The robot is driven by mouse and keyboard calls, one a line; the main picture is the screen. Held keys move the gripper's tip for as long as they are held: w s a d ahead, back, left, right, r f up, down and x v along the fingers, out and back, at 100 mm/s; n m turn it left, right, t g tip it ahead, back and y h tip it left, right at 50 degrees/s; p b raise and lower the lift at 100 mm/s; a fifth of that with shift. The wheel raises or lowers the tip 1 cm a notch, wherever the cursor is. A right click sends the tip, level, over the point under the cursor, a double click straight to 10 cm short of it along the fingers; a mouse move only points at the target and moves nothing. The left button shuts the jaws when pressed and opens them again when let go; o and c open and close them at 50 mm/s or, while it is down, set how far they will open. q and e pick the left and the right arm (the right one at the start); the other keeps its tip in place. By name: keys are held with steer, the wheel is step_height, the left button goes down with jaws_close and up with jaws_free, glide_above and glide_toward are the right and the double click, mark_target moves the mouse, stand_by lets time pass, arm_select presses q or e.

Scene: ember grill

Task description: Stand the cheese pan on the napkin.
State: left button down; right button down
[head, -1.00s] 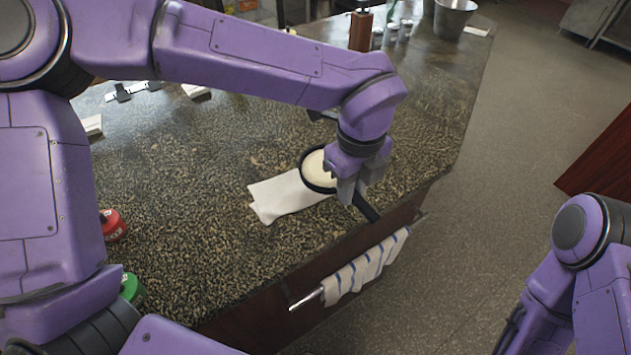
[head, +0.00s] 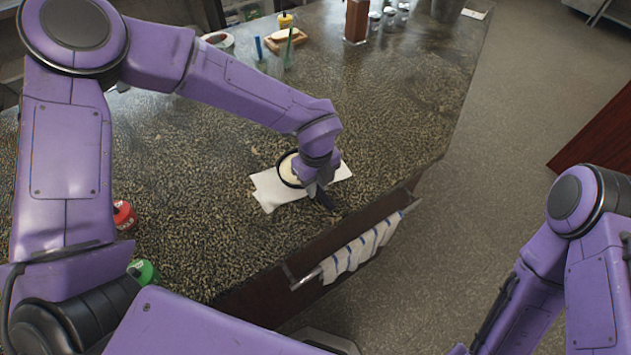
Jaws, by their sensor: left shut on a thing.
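The cheese pan (head: 287,172) is a small black round pan with pale filling, and its dark handle (head: 325,199) points toward the counter's front edge. It is over the white napkin (head: 267,190), which shows on both sides of it. I cannot tell whether the pan touches the cloth. My left gripper (head: 314,187) comes down from above and is shut on the pan at its handle side, hiding part of the rim. My right arm shows at the right, but its gripper is out of view.
A striped towel (head: 358,254) hangs on a rail at the counter's front. A red can (head: 124,214) and a green can (head: 144,271) stand at the left. A wooden block (head: 356,20), small jars and a metal bucket (head: 447,9) are at the back. The granite counter (head: 215,215) around the napkin is clear.

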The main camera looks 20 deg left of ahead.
arm_select(q)
steer(key=shift+f+b, duration=0.45)
steer(key=shift+f, duration=0.2)
steer(key=c, duration=1.1)
jaws_free()
steer(key=shift+s, duration=0.1)
steer(key=shift+o, duration=0.4)
steer(key=shift+r, duration=0.2)
steer(key=shift+r+p, duration=0.55)
steer(key=shift+p, duration=0.2)
step_height(320, 180, up, 12)
steer(key=b, duration=0.3)
steer(key=shift+b, duration=0.3)
steer(key=shift+f, duration=0.1)
